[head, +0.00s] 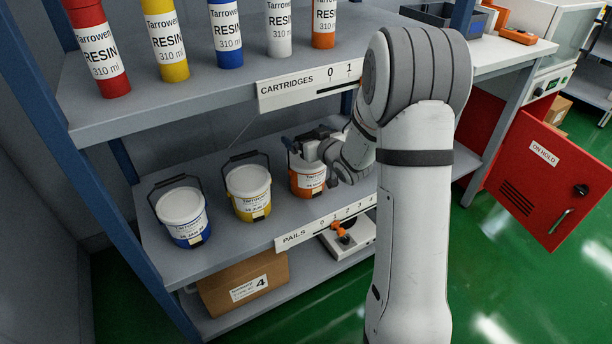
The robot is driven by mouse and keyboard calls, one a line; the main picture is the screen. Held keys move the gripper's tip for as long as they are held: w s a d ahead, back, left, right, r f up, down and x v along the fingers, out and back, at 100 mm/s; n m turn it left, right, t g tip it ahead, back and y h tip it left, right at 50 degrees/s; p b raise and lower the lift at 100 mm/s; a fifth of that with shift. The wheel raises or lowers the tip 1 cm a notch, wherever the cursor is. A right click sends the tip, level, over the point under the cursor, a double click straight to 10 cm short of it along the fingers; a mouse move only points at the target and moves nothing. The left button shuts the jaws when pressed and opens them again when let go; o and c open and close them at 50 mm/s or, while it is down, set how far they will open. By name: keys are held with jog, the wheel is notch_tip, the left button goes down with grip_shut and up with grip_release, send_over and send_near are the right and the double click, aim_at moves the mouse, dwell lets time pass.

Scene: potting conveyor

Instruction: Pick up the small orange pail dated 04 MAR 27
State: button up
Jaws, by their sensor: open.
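The small orange pail (300,188) stands upright on the middle shelf, at the right end of a row of three pails. Its white label is partly visible, but I cannot read the date on it. My gripper (298,146) is open at the top of this pail, with its dark fingers over the lid area. I cannot tell whether the fingers touch the pail or its handle. My arm's wrist hides the pail's upper right side. A yellow pail (247,195) and a blue pail (181,220), both with white lids and raised dark handles, stand to its left.
The upper shelf (225,93) holds several resin cartridges close above the pails. A strip marked PAILS (318,229) runs along the middle shelf's front edge. A cardboard box (240,285) stands below. A red cabinet door (541,180) marked ON HOLD hangs open at right.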

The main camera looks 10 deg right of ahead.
jog(key=shift+x, duration=0.9)
jog(key=shift+d, duration=0.1)
jog(key=shift+c, duration=0.2)
jog(key=c, duration=1.8)
jog(key=shift+c, duration=0.5)
